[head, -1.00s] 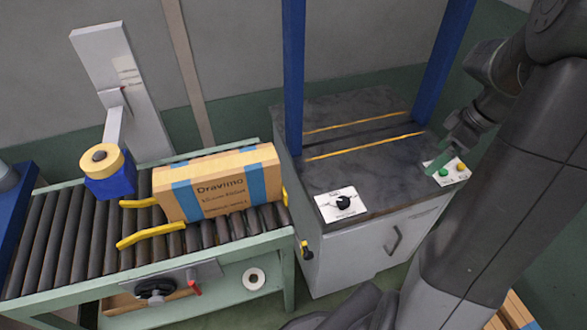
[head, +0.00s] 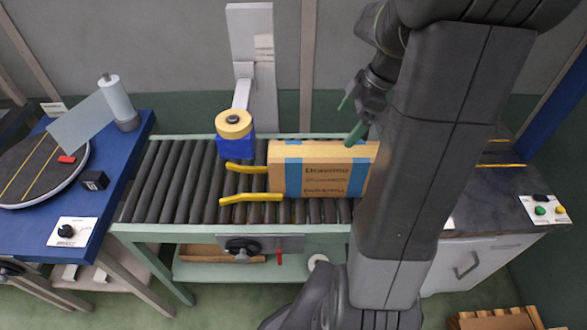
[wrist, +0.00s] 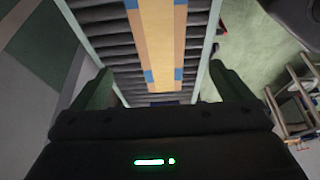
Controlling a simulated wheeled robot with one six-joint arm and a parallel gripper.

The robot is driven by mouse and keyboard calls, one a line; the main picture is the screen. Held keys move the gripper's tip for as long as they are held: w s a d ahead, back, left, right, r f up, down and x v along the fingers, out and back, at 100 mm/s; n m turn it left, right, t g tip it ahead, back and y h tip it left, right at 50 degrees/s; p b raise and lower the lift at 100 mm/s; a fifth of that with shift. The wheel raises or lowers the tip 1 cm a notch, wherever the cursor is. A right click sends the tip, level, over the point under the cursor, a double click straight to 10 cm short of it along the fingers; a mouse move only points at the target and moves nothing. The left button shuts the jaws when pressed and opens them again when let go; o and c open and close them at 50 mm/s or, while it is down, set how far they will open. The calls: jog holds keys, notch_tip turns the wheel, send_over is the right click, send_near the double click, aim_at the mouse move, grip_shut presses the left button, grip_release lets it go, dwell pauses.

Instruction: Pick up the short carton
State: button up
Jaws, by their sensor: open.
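The short carton (head: 310,175) is a tan box with blue tape bands and printed lettering. It stands on the roller conveyor against two yellow guides, with my arm covering its right end. In the wrist view the carton's top (wrist: 158,35) runs lengthwise ahead, between my fingers in the picture. My gripper (head: 350,119) is open and empty, above and behind the carton's right part in the head view. The wrist view shows both green fingers of the gripper (wrist: 167,88) spread wide, with no contact seen.
The roller conveyor (head: 150,190) has bare rollers left of the carton. A tape head (head: 235,146) on a white post and yellow guides (head: 250,198) stand at the carton's left. A blue table (head: 110,150) with a turntable is at far left. A grey cabinet (head: 470,225) is at right.

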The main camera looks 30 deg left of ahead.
aim_at(327, 151)
jog(key=p+x, duration=0.1)
jog(key=x, duration=1.2)
jog(key=shift+s+f, duration=0.1)
jog(key=shift+f, duration=0.15)
jog(key=shift+c, duration=0.2)
jog(key=shift+a+r, duration=0.1)
jog(key=c, duration=2)
